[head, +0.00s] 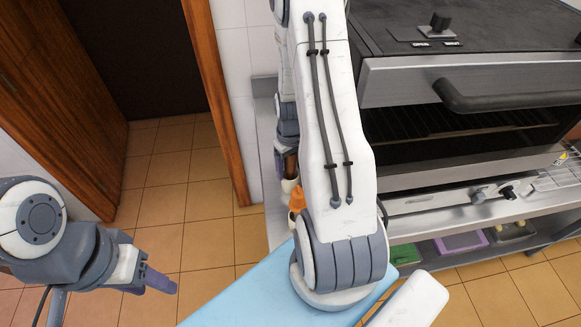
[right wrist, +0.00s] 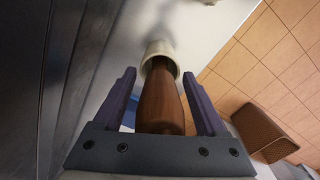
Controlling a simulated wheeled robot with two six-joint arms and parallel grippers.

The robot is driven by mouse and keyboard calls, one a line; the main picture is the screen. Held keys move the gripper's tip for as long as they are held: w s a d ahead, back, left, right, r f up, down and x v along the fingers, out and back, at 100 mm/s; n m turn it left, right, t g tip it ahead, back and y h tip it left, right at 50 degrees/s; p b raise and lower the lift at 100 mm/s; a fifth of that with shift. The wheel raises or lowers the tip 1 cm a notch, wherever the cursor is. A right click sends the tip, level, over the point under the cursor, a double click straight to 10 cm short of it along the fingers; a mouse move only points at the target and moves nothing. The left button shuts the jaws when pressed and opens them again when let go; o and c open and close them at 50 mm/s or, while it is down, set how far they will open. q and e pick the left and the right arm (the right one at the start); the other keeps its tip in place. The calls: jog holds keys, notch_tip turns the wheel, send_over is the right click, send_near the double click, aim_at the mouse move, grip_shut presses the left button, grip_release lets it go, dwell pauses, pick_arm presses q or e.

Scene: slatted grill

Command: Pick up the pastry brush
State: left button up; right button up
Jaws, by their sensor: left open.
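A brown wooden handle (right wrist: 162,100), likely the pastry brush, stands with its far end in a cream cup-like piece (right wrist: 161,50) in the right wrist view. No bristles show. My right gripper (right wrist: 162,82) is open, with one purple finger on each side of the handle and a gap on both sides. In the head view the handle (head: 291,166) and the cream piece (head: 289,186) show small beside my right arm, with the right gripper (head: 284,150) partly hidden. My left gripper (head: 165,285) is open and empty over the floor at the lower left.
An orange bottle (head: 297,196) stands close to the cream piece on the metal counter (head: 276,222). A grill oven (head: 465,110) with a dark handle fills the right. Coloured trays (head: 461,243) lie on a lower shelf. Tiled floor (head: 205,240) is free at the left.

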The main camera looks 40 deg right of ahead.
grip_shut()
jog(key=shift+r, duration=0.1)
notch_tip(320, 180, up, 8)
jog(key=shift+r+b, duration=0.25)
jog(key=shift+b, duration=0.8)
jog(key=shift+r, duration=0.7)
